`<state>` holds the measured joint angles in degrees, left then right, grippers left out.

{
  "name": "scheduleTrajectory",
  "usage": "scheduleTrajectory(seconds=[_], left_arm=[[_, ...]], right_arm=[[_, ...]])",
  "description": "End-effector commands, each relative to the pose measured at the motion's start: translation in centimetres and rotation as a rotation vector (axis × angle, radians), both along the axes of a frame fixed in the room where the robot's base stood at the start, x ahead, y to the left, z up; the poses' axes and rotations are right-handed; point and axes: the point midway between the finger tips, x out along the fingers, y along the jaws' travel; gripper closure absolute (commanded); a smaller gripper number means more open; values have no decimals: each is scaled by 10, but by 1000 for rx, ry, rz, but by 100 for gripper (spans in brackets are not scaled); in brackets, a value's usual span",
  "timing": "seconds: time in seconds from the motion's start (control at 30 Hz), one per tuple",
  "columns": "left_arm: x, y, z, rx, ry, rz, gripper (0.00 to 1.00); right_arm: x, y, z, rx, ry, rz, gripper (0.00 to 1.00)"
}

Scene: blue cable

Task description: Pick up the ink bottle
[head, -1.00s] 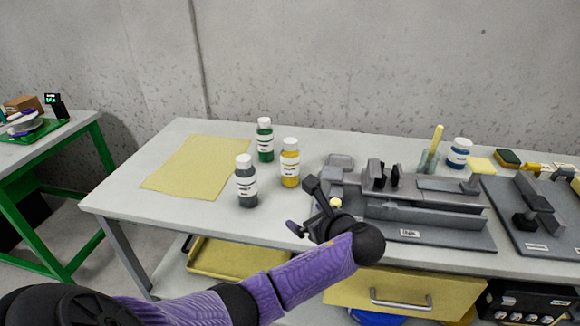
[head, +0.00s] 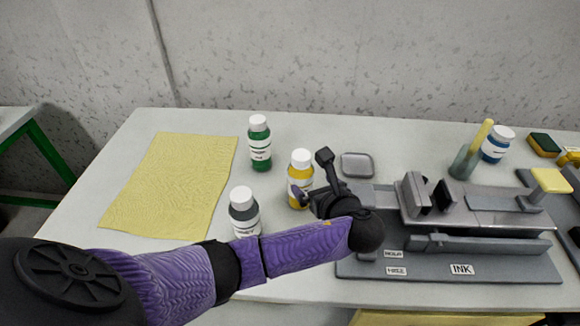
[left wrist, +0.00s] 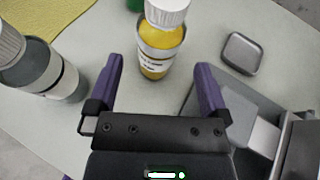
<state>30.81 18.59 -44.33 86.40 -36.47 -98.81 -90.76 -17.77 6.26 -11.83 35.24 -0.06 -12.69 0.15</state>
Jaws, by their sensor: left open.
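Several labelled bottles with white caps stand upright on the table. A yellow bottle (head: 298,181) is just beyond my left gripper (head: 313,177). In the left wrist view the yellow bottle (left wrist: 160,52) stands ahead, between the directions of the two open purple fingers (left wrist: 160,68), which hold nothing. A green bottle (head: 260,145) stands behind and to the left. A dark grey bottle (head: 243,213) stands nearer, partly hidden by my left arm, and shows at the left of the wrist view (left wrist: 40,70). A blue bottle (head: 496,146) is far right. Which one is meant, I cannot tell.
A grey fixture (head: 450,262) with an "INK" label fills the right side. A small grey tray (head: 357,166) lies behind it. A yellow cloth (head: 172,185) covers the left of the table (head: 190,121). A cup with a yellow stick (head: 466,160) stands at back right.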

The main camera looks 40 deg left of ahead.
Motion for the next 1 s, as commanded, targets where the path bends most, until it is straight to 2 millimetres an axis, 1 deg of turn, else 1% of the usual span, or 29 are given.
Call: scheduleTrajectory(seconds=[0.03,0.1,0.2,0.4,0.53,0.73,0.77,0.8,0.87,0.9,0.97,1.0], left_arm=[[5,8,-9,3,0,1,0],[11,19,-16,2,2,3,0],[19,30,-21,2,1,2,0],[37,56,-49,2,4,3,0],[44,68,-50,0,2,1,0],[45,68,-46,0,2,1,0],[45,68,-46,0,2,1,6],[44,68,-46,0,2,1,15],[44,68,-46,0,2,1,28],[45,68,-46,0,2,1,36],[45,68,-46,0,2,1,49],[44,68,-46,0,2,1,57]], right_arm=[[-2,-2,-9,-2,6,1,41],[-6,-8,-17,-14,14,5,41],[-13,-20,-22,-34,33,7,41],[-30,-28,-52,-47,74,6,41],[-32,-33,-55,-57,82,7,41],[-28,-34,-53,-59,77,7,41],[-27,-34,-53,-59,76,7,41],[-26,-34,-53,-58,74,7,41],[-24,-33,-54,-57,70,7,41],[-23,-32,-54,-56,68,6,41],[-21,-31,-54,-54,65,6,41],[-20,-30,-54,-53,63,5,41]])
